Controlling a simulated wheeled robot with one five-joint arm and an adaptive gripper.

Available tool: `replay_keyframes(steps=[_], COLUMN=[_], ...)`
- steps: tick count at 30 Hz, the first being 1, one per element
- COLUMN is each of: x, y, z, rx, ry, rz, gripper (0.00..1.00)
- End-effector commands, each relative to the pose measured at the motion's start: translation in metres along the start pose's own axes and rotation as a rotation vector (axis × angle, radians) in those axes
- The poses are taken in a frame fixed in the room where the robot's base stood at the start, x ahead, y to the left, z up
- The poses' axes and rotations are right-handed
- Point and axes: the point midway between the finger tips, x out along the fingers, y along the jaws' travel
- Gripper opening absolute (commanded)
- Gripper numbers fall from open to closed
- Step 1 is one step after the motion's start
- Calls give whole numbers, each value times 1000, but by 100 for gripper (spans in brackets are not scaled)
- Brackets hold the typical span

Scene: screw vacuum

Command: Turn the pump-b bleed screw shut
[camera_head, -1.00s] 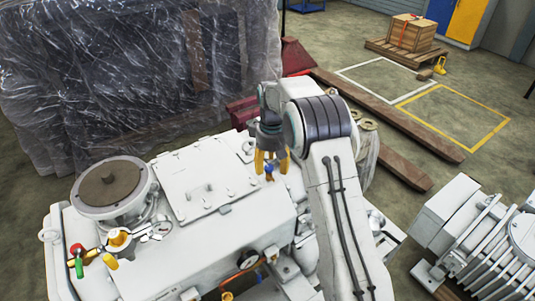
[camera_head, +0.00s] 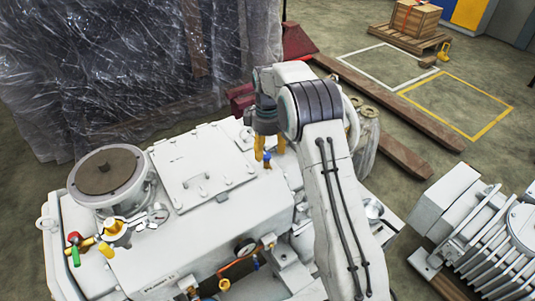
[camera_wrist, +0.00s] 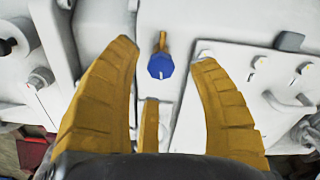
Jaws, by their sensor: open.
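A blue octagonal knob (camera_wrist: 161,66) on a short brass stem stands on the white pump housing, and I take it for the bleed screw. It also shows small in the head view (camera_head: 267,159), on top of the machine near its back right edge. My gripper (camera_wrist: 163,53) has its yellow fingers spread, with the knob between the tips in the picture and visible gaps on both sides. In the head view my gripper (camera_head: 270,147) points down just above the knob. The height left between them is hard to tell.
The pump (camera_head: 222,241) has a round lidded port (camera_head: 107,170), a flat hatch (camera_head: 202,165) and red, green and yellow valve handles (camera_head: 78,245) at left. A plastic-wrapped bulk (camera_head: 130,70) stands behind. A ribbed grey machine (camera_head: 500,235) stands at right.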

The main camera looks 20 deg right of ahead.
Motion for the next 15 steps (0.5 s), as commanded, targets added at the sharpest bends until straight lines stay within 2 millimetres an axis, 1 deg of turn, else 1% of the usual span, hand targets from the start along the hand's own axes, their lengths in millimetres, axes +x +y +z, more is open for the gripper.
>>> replay_keyframes(steps=[3,6,10,15], x=[13,20,25,27], y=[0,0,0,0], z=[0,0,0,0], rx=[1,1,1,1], ry=[-2,-1,0,0], rz=[-2,-1,0,0], gripper=[55,55,55,55])
